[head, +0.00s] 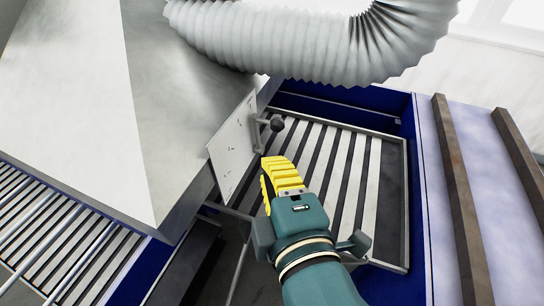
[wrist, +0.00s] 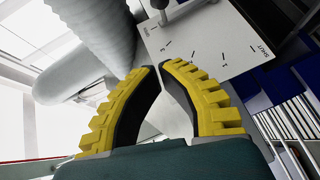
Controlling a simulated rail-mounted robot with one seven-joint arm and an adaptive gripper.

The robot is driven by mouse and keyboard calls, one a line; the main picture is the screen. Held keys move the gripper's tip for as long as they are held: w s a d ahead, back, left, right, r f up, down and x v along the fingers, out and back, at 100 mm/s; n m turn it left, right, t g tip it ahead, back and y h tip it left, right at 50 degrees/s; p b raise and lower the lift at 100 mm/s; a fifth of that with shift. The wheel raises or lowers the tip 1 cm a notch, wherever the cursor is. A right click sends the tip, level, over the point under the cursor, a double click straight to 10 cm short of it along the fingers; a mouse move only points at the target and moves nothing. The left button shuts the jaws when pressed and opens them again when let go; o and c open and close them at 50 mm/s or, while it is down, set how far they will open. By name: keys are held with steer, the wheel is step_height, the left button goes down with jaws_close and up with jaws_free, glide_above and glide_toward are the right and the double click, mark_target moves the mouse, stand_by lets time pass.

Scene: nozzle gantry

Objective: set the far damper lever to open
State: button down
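The far damper lever (head: 263,122) is a short grey handle with a dark round knob (head: 276,124), standing out from a white dial plate (head: 233,150) on the hood's side. In the wrist view the plate (wrist: 215,42) shows tick marks and the word SHUT at its right end. Part of a grey lever (wrist: 178,12) shows at the top edge there, partly cut off. My gripper (head: 278,162) has yellow ribbed fingers and is just below the knob, apart from it in the picture. In the wrist view the fingertips (wrist: 160,66) nearly meet, with nothing seen between them.
A grey metal hood (head: 165,85) stands left of the plate. A ribbed hose (head: 310,45) crosses above the lever. A slatted bed (head: 335,160) in a blue frame lies behind my gripper. Brown beams (head: 455,180) lie at the right.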

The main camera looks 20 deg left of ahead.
steer(key=w+d+f+p+x, duration=0.1)
steer(key=p+x, duration=0.3)
steer(key=x, duration=0.9)
steer(key=shift+w+d, duration=0.35)
steer(key=shift+d, duration=0.2)
